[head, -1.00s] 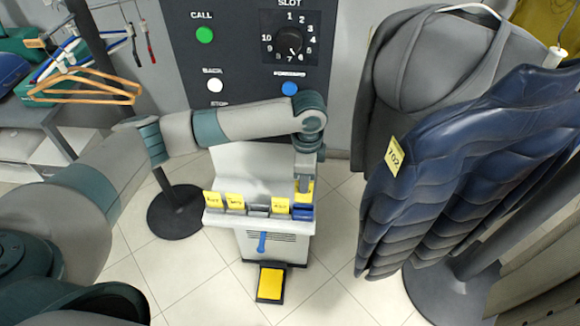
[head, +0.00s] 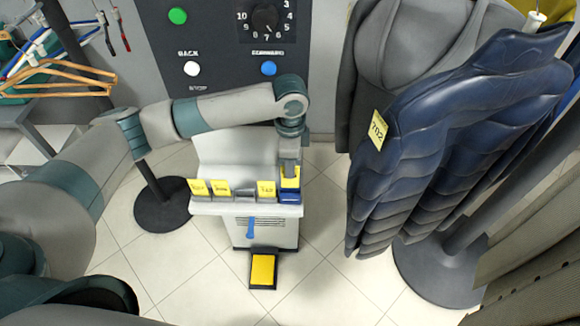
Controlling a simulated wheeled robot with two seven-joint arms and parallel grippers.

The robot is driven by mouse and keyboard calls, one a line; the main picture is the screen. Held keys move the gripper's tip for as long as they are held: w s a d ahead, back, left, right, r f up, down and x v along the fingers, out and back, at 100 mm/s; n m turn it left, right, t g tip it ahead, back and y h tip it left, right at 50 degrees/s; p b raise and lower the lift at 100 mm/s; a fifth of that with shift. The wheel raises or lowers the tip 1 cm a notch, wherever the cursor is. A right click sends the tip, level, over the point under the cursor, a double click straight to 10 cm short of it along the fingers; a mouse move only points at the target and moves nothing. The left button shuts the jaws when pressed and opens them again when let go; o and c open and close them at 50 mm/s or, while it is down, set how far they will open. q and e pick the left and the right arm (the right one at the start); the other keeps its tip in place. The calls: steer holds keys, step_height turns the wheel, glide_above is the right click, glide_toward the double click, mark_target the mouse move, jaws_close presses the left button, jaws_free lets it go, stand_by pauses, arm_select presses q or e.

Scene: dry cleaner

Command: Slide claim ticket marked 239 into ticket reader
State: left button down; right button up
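My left gripper (head: 290,170) points down at the right end of a white stand's shelf. It appears shut on a yellow ticket (head: 290,182), whose number I cannot read. The ticket is upright, directly above or at the top of a small blue block (head: 289,197), which seems to be the ticket reader. I cannot tell whether the ticket's lower edge is inside it. Other yellow tickets stand in grey holders to the left: one at the far left (head: 198,187), a second (head: 221,188) and a third (head: 266,189). My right gripper is not in view.
A grey holder (head: 243,194) between the tickets shows no ticket. The white stand (head: 285,232) has a blue lever (head: 250,228), with a yellow pedal (head: 262,270) below. A control panel (head: 215,30) is behind. A navy jacket (head: 440,130) tagged 702 hangs close on the right.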

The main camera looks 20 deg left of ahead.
mark_target(290, 187)
arm_select(q)
steer(key=shift+f+b, duration=0.7)
steer(key=shift+f, duration=2.2)
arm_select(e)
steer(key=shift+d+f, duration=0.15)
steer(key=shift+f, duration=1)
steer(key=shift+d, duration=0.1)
arm_select(q)
steer(key=c, duration=1.9)
jaws_free()
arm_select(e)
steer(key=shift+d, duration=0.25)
arm_select(q)
steer(key=shift+b, duration=0.3)
